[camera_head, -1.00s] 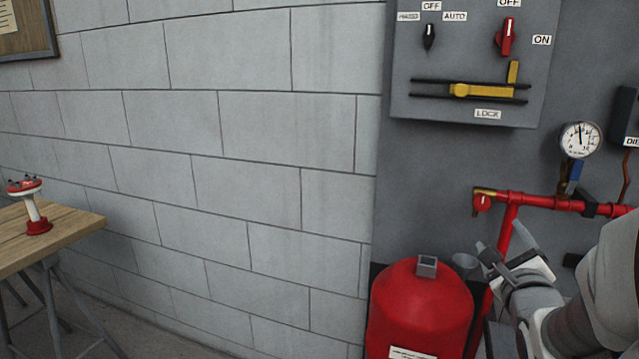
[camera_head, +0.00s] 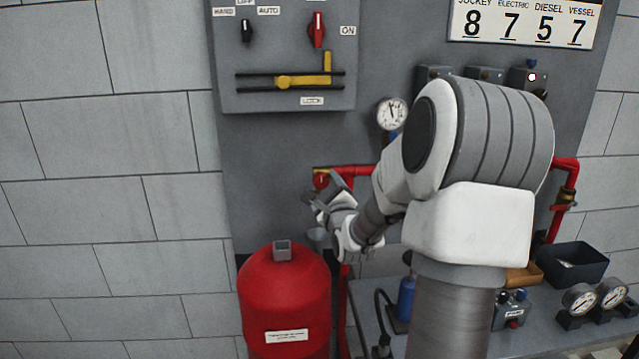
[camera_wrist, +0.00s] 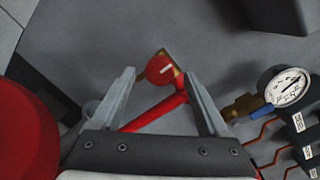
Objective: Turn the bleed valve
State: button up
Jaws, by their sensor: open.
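A red round knob with a pale mark, which looks like the bleed valve (camera_head: 320,181), sits on a brass fitting at the left end of a red pipe (camera_head: 350,171). In the wrist view the knob (camera_wrist: 160,71) lies ahead, between the two fingertips in the picture. My gripper (camera_head: 322,198) is open and empty, just below the knob in the head view. In the wrist view my gripper (camera_wrist: 160,78) has its fingers spread on either side of the knob. I cannot tell how much depth remains between them. My arm hides part of the pipe.
A red tank (camera_head: 284,300) stands below and left of my gripper. A pressure gauge (camera_head: 391,113) and a blue handle (camera_wrist: 262,111) are right of the knob. A grey switch panel (camera_head: 285,100) hangs above. A bench with gauges (camera_head: 580,299) is at lower right.

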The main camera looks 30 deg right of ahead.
aim_at(322, 183)
jog(key=shift+x, duration=1.85)
grip_shut()
